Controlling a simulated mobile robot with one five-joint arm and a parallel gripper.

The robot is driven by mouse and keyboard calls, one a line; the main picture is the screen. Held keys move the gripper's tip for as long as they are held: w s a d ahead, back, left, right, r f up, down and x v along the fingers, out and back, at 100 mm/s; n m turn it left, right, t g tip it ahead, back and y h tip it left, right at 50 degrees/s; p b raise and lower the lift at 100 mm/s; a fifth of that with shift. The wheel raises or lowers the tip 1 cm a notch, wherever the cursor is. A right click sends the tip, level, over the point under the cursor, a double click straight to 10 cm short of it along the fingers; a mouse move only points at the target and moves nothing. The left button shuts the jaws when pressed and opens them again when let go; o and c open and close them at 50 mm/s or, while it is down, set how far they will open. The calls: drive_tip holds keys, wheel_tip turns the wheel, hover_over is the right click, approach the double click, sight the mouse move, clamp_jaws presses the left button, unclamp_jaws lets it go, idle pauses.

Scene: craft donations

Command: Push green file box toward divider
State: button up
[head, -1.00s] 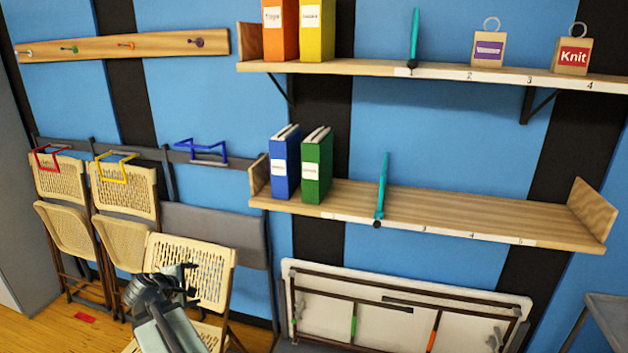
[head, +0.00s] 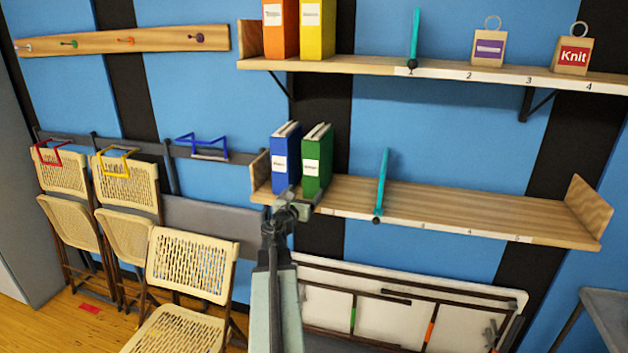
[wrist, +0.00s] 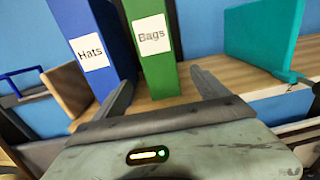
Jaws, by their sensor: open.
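The green file box (head: 317,160) stands upright on the lower shelf, right beside the blue file box (head: 285,158). In the wrist view the green file box (wrist: 153,50) has a label reading "Bags" and the blue file box (wrist: 88,45) one reading "Hats". The teal divider (head: 381,184) stands to the right on the same shelf, with a clear gap between it and the green box. It also shows in the wrist view (wrist: 258,38). My gripper (head: 300,200) is open and empty at the shelf's front edge, in front of the boxes. In the wrist view its fingers (wrist: 165,88) point toward the green box's lower front.
The lower shelf (head: 470,212) is bare right of the divider, up to its end panel. The upper shelf (head: 380,66) holds orange and yellow file boxes, another teal divider and two tagged bags. Folding chairs (head: 190,265) stand at lower left. A folded table (head: 330,305) leans below.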

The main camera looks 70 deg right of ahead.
sight(311, 183)
drive_tip(key=d, duration=1)
drive_tip(key=shift+w+d, duration=0.2)
drive_tip(key=shift+d, duration=0.05)
drive_tip(key=c, duration=1.6)
drive_tip(key=shift+s+d, duration=0.15)
drive_tip(key=shift+s, duration=2.7)
drive_tip(key=shift+s+d, duration=0.15)
drive_tip(key=shift+s, duration=2.7)
drive_tip(key=shift+s+d, duration=0.15)
drive_tip(key=shift+s, duration=2.7)
drive_tip(key=o, duration=1.4)
